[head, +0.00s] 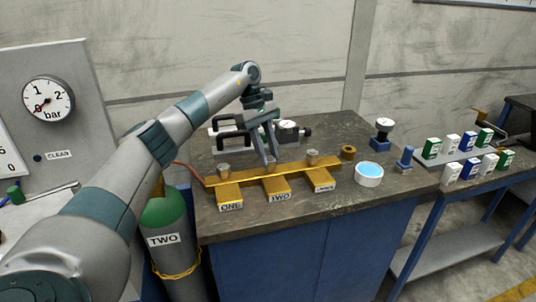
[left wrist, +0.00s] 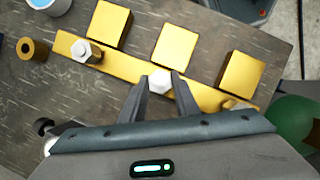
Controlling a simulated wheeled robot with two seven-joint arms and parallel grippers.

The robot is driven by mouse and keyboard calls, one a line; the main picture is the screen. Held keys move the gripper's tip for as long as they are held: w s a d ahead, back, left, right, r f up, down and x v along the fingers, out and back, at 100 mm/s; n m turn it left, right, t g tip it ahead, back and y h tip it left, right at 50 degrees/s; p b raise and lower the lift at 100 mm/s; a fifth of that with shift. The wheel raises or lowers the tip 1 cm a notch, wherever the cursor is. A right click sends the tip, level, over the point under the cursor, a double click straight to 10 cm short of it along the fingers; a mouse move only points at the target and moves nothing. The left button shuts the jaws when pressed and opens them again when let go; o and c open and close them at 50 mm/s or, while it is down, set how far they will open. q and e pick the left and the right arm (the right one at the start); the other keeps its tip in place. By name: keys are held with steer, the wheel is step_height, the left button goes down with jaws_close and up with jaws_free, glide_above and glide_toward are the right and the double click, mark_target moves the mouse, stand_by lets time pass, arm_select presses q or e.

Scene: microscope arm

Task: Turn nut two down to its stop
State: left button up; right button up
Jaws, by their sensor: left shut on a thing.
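A brass bar (head: 243,176) lies on the dark bench top, with three brass blocks at its front labelled ONE, TWO and a third label too small to read. Nut two (left wrist: 160,79) is a pale hex nut on the bar behind block TWO (left wrist: 174,44). My left gripper (head: 271,162) reaches down to it from above. In the left wrist view its fingertips (left wrist: 160,84) are shut on nut two, one on each side. Nut one (head: 223,169) and the third nut (head: 312,155) stand on the bar to either side. My right gripper is not in view.
A clamp-like device with a dial (head: 289,127) stands behind the bar. A brass ring (head: 348,152), a white dish with blue inside (head: 369,174) and a blue post (head: 405,158) stand to the right. A green cylinder marked TWO (head: 165,222) stands left of the bench.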

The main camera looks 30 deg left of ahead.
arm_select(q)
steer(key=shift+r, duration=0.1)
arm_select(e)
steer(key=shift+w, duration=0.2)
arm_select(q)
steer(key=o, duration=0.9)
steer(key=shift+c, duration=0.2)
steer(key=shift+o, duration=0.9)
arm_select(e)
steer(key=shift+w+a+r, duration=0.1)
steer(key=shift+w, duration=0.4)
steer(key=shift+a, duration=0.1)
